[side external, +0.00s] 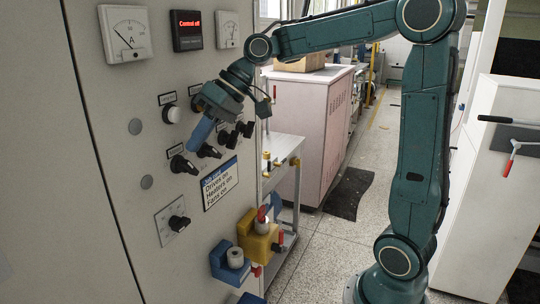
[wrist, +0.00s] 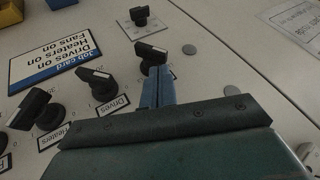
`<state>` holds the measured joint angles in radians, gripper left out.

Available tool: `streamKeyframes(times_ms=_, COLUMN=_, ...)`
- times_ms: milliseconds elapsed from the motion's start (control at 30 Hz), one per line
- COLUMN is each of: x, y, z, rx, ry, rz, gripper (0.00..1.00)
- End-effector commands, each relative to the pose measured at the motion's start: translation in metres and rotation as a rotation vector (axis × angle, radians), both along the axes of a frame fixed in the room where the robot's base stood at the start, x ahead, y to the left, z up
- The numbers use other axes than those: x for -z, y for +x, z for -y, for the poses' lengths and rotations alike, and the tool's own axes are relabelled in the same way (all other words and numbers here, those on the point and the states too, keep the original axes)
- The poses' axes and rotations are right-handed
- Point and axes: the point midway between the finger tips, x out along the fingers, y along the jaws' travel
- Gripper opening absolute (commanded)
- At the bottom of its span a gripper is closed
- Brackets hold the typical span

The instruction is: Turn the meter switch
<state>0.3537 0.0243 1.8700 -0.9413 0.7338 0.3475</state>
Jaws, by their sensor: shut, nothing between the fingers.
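Black rotary switches sit on the grey panel (side external: 95,75). The leftmost of the row (side external: 182,164) is in front of my fingertips in the wrist view (wrist: 150,52); its label is mostly hidden. The Drives switch (wrist: 100,78) and Heaters switch (wrist: 50,115) stand beside it. A separate switch on a square plate (side external: 178,222) is lower on the panel, and also shows in the wrist view (wrist: 140,15). I cannot read which one is labelled as the meter switch. My gripper (side external: 193,148), with blue fingers, is shut and empty, close to the leftmost switch; contact is unclear.
A job card (side external: 220,183) reads drives on, heaters on, fans on. An analogue meter (side external: 126,34) and a display reading "Control off" (side external: 187,30) are above. A white button (side external: 172,114) is near my wrist.

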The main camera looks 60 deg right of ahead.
Motion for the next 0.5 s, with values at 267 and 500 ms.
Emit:
streamKeyframes(times_ms=267, x=-0.029, y=-0.012, z=-0.005, rx=0.000, ry=-0.001, rz=0.006, gripper=0.00)
streamKeyframes(times_ms=500, x=-0.061, y=-0.026, z=-0.010, rx=0.002, ry=-0.003, rz=0.004, gripper=0.00)
